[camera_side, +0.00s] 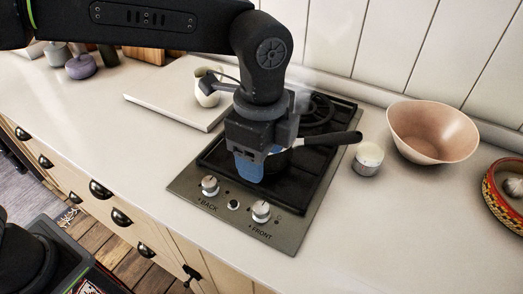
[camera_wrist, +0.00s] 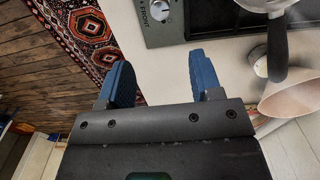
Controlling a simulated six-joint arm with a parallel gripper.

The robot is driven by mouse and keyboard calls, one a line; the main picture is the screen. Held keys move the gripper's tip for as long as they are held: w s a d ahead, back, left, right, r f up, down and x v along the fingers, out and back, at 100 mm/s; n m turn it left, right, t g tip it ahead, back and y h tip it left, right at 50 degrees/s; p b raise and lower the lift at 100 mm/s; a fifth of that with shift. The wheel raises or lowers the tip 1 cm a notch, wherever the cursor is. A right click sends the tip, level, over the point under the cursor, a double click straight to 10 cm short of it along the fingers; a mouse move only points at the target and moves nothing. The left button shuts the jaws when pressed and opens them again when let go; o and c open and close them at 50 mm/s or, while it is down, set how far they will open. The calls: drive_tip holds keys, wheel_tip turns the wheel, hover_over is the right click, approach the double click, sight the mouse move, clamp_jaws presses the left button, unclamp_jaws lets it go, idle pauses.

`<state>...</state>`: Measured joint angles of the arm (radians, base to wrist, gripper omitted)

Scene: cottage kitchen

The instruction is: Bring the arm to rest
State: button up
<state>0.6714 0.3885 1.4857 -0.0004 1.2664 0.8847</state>
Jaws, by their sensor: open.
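My gripper (camera_side: 248,168) is in front of the hob in the side view, its blue fingers pointing down and held above the work surface. In the wrist view my gripper (camera_wrist: 160,80) shows two blue fingers spread apart with nothing between them. The hob (camera_side: 188,184) has a steel front panel with knobs marked BACK and FRONT. The handle also shows in the wrist view (camera_wrist: 277,50), apart from my fingers.
A small white-topped pot (camera_side: 368,158) and a pink bowl (camera_side: 432,135) stand right of the hob. A patterned basket (camera_side: 500,195) is at the right edge. A white board (camera_side: 165,110) with a cream jug (camera_side: 206,90) lies left. The front counter is clear.

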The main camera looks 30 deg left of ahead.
idle(0.3)
drive_tip(key=s+a+r+n+t, duration=0.25)
drive_tip(key=a+n, duration=0.35)
drive_tip(key=a, duration=0.5)
drive_tip(key=s+a+r+n+t, duration=0.1)
drive_tip(key=s+a+r+n, duration=0.4)
drive_tip(key=a, duration=0.6)
drive_tip(key=s+a+f+n+t, duration=0.2)
drive_tip(key=s+a+f+n, duration=0.2)
drive_tip(key=s+a+n, duration=0.1)
drive_tip(key=shift+a+f+n, duration=0.3)
drive_tip(key=shift+f+n, duration=0.05)
drive_tip(key=shift+n, duration=0.55)
drive_tip(key=shift+s, duration=0.1)
